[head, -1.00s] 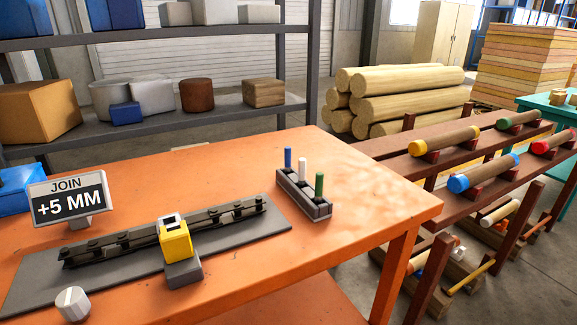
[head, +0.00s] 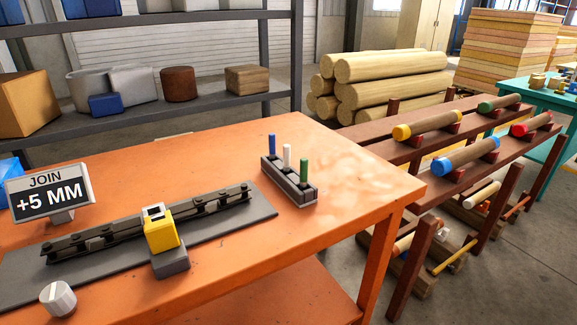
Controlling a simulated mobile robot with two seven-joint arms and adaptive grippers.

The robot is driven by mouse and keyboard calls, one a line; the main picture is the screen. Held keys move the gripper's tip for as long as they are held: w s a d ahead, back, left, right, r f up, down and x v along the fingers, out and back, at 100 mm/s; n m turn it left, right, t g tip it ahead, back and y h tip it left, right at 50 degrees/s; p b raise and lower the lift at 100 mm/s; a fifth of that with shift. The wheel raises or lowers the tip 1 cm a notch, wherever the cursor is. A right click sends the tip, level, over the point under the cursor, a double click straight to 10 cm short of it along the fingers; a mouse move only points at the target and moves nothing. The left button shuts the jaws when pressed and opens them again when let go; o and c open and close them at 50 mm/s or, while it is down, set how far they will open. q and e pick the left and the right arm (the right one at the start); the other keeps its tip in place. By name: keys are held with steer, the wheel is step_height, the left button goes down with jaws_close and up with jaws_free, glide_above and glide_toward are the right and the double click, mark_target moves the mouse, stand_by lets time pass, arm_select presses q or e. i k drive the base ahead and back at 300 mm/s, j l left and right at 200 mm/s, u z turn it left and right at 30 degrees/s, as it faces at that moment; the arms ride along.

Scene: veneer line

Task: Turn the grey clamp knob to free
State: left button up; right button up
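The grey clamp knob (head: 58,299) stands at the front left of the orange table, by the near edge of a dark grey base plate (head: 235,226). It is a short light-grey cylinder with a ridge across its top. A long dark clamp rail (head: 120,236) lies on the plate, with a yellow block (head: 160,234) on a grey foot at its near side. A sign (head: 48,194) reading "JOIN +5 MM" stands behind the rail's left end. Neither of my grippers shows in the head view.
A grey holder (head: 289,181) with blue, white and green pegs stands at the table's back right. The orange table (head: 350,197) is bare at its right end. A brown rack (head: 432,189) with colour-ended rolls stands to the right, logs (head: 385,75) behind. A shelf (head: 200,110) runs behind the table.

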mark_target(58, 298)
steer(key=u, duration=1.25)
